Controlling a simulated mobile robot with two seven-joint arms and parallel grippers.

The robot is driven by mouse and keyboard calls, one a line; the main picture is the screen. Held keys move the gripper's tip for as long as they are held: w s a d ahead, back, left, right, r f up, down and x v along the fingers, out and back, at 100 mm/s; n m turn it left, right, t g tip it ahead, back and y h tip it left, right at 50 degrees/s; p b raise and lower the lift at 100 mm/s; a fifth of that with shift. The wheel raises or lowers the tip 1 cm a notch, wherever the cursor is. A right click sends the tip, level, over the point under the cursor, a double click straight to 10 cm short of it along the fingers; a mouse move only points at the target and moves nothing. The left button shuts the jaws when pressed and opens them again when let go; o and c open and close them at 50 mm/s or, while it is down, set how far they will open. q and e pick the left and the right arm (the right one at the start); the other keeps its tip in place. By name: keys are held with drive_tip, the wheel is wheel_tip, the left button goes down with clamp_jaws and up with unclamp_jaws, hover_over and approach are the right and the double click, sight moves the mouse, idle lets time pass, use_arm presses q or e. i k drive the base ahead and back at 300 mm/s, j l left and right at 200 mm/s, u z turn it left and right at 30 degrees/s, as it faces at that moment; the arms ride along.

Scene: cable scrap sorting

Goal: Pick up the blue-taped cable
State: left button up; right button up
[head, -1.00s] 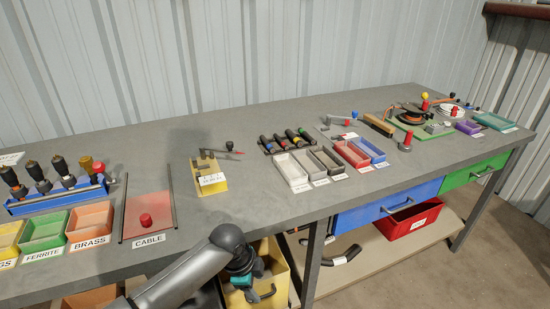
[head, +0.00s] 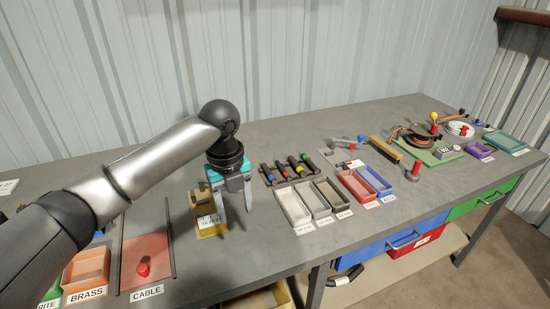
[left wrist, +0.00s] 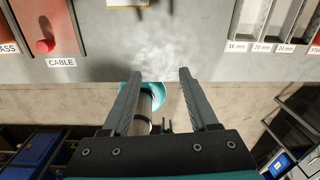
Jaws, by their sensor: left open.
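Several short black cables with coloured tape bands lie side by side in a dark rack (head: 275,181) at mid-table in the head view. My left gripper (head: 235,208) hangs fingers down, left of the rack and in front of the yellow stand. It is open and empty, apart from the cables. In the left wrist view its two fingers (left wrist: 158,75) are spread wide, with no cable between them.
A yellow stand (head: 207,230) is close beside my left gripper. A CABLE tray (head: 158,245) with a red knob (head: 143,269) lies left. White, grey and dark bins (head: 293,206) stand in front of the rack, red and blue bins (head: 372,180) to its right.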

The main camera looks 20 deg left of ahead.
sight(270, 178)
drive_tip(key=i, duration=1)
